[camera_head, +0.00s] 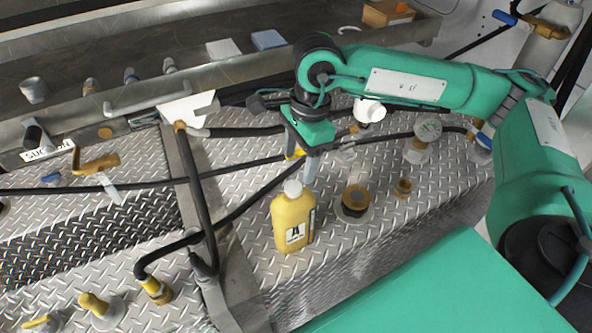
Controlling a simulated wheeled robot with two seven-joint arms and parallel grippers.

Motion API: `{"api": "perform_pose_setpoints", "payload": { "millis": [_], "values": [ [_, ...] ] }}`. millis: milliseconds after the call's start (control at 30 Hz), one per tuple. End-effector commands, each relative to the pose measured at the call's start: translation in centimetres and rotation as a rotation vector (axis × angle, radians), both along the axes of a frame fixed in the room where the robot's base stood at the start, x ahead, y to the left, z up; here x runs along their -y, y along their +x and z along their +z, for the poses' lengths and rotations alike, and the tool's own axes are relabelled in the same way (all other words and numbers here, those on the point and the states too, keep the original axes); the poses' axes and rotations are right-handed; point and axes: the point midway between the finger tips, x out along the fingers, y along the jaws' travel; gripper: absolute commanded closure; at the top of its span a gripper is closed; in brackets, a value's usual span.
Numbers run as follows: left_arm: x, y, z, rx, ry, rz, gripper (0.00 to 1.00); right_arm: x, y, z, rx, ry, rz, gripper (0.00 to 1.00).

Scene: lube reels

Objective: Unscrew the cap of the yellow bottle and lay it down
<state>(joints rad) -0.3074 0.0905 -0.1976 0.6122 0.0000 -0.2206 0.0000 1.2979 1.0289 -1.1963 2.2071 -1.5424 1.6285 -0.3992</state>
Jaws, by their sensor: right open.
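The yellow bottle (292,222) stands upright on the diamond-plate deck near the middle of the view. Its pale grey-white cap (293,188) sits on top of its neck. My right gripper (303,172) comes down from above, just over and behind the cap, with its jaws open. One finger shows right of the cap; the other is mostly hidden, and I cannot tell whether either finger touches the cap. My left gripper is not in view.
Black hoses (236,211) cross the deck to the left. A metal shelf (200,75) runs behind. Deck in front of the bottle is bare.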

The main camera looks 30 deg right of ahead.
Motion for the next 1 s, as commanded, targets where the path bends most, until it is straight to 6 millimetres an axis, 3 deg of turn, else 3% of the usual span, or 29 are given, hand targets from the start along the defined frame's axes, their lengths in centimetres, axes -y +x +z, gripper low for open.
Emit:
{"api": "perform_pose_setpoints", "payload": {
  "millis": [333,767,1000],
  "values": [
    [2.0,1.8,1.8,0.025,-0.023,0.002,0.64,-0.8,-0.1,-5.1,-0.002,0.001,0.001,0.39],
    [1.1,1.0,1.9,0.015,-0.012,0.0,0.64,-1.0,0.0,-6.1,0.0,0.001,0.002,0.39],
    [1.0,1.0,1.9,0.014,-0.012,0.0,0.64,-1.0,0.0,-6.1,0.0,0.001,0.002,0.86]
  ]
}}
